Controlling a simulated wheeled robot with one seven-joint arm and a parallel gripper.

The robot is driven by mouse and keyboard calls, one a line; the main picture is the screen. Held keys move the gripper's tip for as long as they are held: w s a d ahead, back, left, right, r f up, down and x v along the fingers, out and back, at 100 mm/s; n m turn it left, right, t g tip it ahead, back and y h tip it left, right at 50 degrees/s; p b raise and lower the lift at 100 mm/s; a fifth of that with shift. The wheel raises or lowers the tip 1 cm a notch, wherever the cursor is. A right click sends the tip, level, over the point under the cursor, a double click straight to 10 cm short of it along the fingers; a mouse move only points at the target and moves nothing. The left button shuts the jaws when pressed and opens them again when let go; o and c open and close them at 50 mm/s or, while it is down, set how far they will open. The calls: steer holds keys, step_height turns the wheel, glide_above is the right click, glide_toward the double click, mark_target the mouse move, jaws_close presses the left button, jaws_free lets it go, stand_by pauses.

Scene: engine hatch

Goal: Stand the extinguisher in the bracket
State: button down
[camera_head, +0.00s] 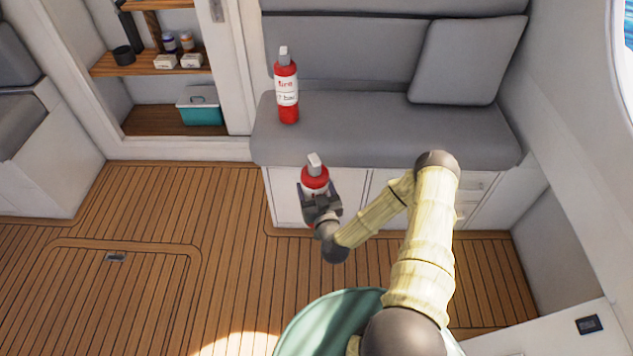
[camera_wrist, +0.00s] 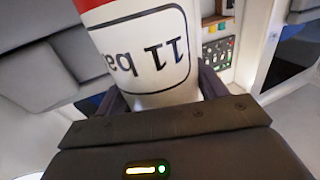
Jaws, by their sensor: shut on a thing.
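My gripper (camera_head: 321,204) is shut on a red extinguisher (camera_head: 315,178) with a white label and a pale grey top. It holds the extinguisher roughly upright in front of the bench, above the wooden floor. In the wrist view the white label (camera_wrist: 150,45) of the held extinguisher fills the space between the fingers. Its lower part is mostly hidden by my gripper in the head view. A second red extinguisher (camera_head: 287,92) with a white label stands upright on the grey bench seat. I cannot make out a bracket in either view.
The grey bench (camera_head: 385,135) has a cushion (camera_head: 468,60) at its right. An open shelf unit (camera_head: 150,64) at the left holds small bottles, boxes and a teal cooler (camera_head: 201,106). The wooden floor (camera_head: 150,205) is clear, with a flush hatch. A panel with buttons (camera_wrist: 216,48) shows behind.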

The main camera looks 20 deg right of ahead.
mark_target(315, 168)
steer(key=r+p, duration=0.3)
steer(key=s+r+p, duration=0.1)
steer(key=r+p, duration=0.2)
steer(key=r, duration=0.1)
steer(key=s+r+p, duration=0.1)
steer(key=r+p, duration=0.2)
steer(key=r, duration=0.1)
steer(key=shift+s+a+r, duration=0.1)
steer(key=shift+a, duration=0.1)
steer(key=shift+s, duration=0.1)
